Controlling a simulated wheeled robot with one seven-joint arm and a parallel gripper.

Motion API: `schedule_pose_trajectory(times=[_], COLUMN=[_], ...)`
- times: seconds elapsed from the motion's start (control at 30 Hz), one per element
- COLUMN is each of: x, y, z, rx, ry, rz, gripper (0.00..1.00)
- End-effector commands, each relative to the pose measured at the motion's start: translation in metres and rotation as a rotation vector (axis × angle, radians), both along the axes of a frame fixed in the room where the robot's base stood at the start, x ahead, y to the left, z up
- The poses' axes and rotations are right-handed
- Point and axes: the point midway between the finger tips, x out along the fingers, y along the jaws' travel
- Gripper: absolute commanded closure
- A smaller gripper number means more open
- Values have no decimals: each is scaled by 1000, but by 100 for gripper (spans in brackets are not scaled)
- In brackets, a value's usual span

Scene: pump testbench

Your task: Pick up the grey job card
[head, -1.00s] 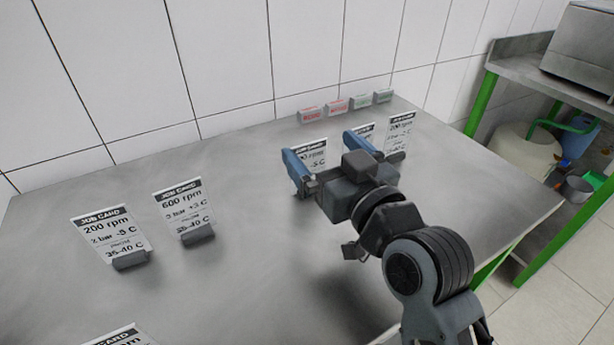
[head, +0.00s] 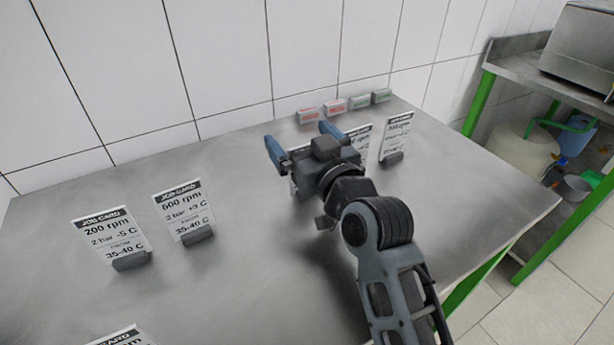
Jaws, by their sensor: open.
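Several white job cards with dark headers stand in dark holders on the steel table; I cannot tell which is the grey one. At left are a 200 rpm card (head: 108,233) and a 600 rpm card (head: 184,212). Another card (head: 124,338) is cut off at the bottom edge. Beyond my arm are a right card (head: 396,133) and a card (head: 359,139) partly covered by my gripper. A third card is almost wholly hidden behind it. My gripper (head: 301,143) is open, its blue fingers pointing toward the back wall, with nothing seen between them.
Red-marked blocks (head: 308,116) and green-marked blocks (head: 381,96) line the table's back edge by the tiled wall. The steel table (head: 260,270) is clear at front centre. A green-legged bench (head: 478,103) with a pale tank (head: 524,155) stands at right.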

Motion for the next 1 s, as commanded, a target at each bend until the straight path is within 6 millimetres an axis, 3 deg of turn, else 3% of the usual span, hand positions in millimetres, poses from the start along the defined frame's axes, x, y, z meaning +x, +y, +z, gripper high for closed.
schedule_pose_trajectory(times=[0.1, 0.77, 1.0], x=[0, 0, 0], y=[0, 0, 0], z=[0, 0, 0], rx=[0, 0, 0], ry=[0, 0, 0], rz=[0, 0, 0], gripper=[3, 66, 67])
